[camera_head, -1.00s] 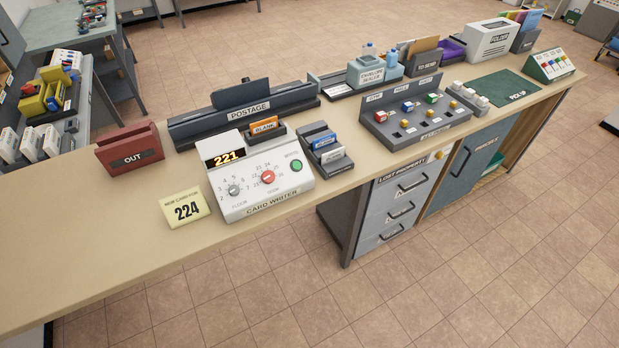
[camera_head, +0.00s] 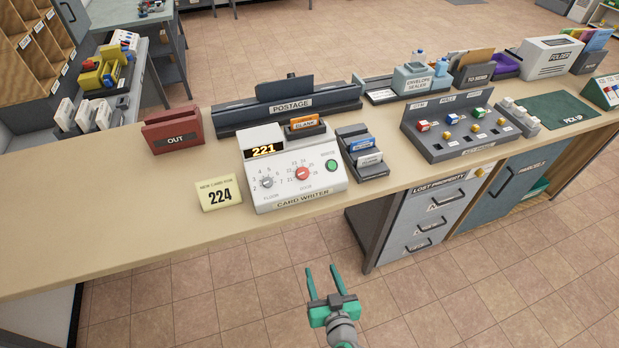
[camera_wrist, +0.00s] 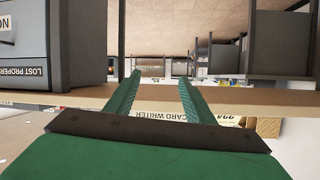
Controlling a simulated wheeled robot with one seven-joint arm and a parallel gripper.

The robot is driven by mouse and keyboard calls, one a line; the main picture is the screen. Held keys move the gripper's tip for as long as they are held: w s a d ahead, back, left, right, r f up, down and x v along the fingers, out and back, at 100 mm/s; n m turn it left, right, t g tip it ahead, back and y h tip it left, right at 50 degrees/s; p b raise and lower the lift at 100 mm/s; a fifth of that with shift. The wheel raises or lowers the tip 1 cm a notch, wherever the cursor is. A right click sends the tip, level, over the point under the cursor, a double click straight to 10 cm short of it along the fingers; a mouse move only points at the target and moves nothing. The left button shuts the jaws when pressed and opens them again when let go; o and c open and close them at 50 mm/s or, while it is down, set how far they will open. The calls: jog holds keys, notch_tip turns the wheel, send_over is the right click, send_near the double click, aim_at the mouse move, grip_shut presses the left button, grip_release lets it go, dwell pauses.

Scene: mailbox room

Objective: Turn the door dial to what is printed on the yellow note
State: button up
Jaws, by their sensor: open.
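The yellow note (camera_head: 219,194) stands on the counter and reads 224 under a small line that looks like "NEW CARD FOR". To its right is the white card writer (camera_head: 290,193), its display (camera_head: 264,151) showing 221. Its red dial (camera_head: 302,173), ringed by two-digit numbers, appears to be the door dial. A grey floor dial (camera_head: 267,183) sits left of it and a green button (camera_head: 331,165) right. My gripper (camera_head: 322,269) is open and empty, in front of the counter and apart from the card writer. The wrist view shows its open fingers (camera_wrist: 158,82) and the upside-down card writer label (camera_wrist: 165,116).
A red OUT tray (camera_head: 172,132) stands left, the postage unit (camera_head: 288,103) behind, and a card holder (camera_head: 362,152) right of the card writer. Drawers (camera_head: 425,215) stand under the counter to the right. The counter (camera_head: 100,220) is bare at front left.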

jog(key=w+d+r+n+y, duration=0.2)
jog(key=w+r+n+y, duration=0.1)
jog(key=w+r, duration=0.5)
jog(key=n+y, duration=0.5)
send_near(305, 175)
jog(key=shift+t, duration=0.3)
jog(key=x, duration=0.8)
jog(key=shift+a+f, duration=0.1)
jog(key=c, duration=1.1)
